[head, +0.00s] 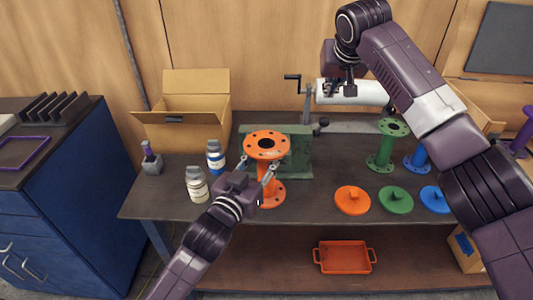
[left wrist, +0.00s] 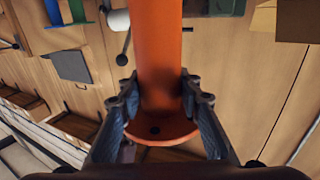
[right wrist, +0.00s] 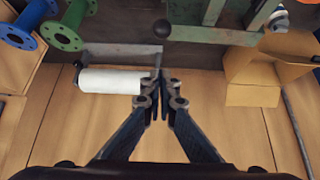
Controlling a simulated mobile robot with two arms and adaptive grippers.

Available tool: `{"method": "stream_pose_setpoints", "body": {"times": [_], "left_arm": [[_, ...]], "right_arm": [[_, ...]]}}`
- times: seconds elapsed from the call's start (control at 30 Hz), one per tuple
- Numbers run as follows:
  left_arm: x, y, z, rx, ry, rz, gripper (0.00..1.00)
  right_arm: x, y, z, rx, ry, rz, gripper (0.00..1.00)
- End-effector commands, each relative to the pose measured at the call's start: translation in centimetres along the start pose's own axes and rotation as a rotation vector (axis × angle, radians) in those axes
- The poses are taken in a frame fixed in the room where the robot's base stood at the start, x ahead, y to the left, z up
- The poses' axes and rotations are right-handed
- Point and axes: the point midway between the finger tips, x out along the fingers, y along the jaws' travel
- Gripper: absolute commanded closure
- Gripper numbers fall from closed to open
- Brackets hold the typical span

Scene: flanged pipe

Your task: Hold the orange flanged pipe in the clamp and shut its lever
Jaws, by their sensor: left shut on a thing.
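The orange flanged pipe (head: 266,145) is upright in front of the green clamp (head: 301,152). My left gripper (head: 258,169) is shut on the pipe just below its upper flange. In the left wrist view the fingers (left wrist: 160,100) lie on either side of the orange tube (left wrist: 158,45). The pipe hides much of the clamp, and I cannot tell whether its lower flange touches the bench. A dark knob (head: 323,122) shows at the clamp's right side; the lever's state is unclear. My right gripper (right wrist: 164,76) is shut and empty, high near the white roll (head: 352,92).
A cardboard box (head: 190,118) and two bottles (head: 196,183) stand left of the pipe. A green flanged pipe (head: 384,150), a blue one (head: 418,158) and orange, green and blue lids (head: 395,200) are at right. An orange tray (head: 344,258) is on the lower shelf.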

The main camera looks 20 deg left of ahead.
Motion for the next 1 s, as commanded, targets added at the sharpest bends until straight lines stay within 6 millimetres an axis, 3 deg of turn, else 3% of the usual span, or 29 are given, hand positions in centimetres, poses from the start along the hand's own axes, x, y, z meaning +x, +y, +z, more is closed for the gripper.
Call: {"method": "stream_pose_setpoints", "body": {"times": [0.6, 1.0], "left_arm": [[0.0, 0.0, -0.3, 0.000, 0.007, 0.001, 1.00], [0.0, 0.0, -0.3, 0.000, 0.007, 0.001, 1.00]], "right_arm": [[3.7, -0.1, 2.8, 0.000, 0.002, 0.000, 1.00], [3.9, -0.1, 2.9, 0.000, 0.002, -0.001, 1.00]]}}
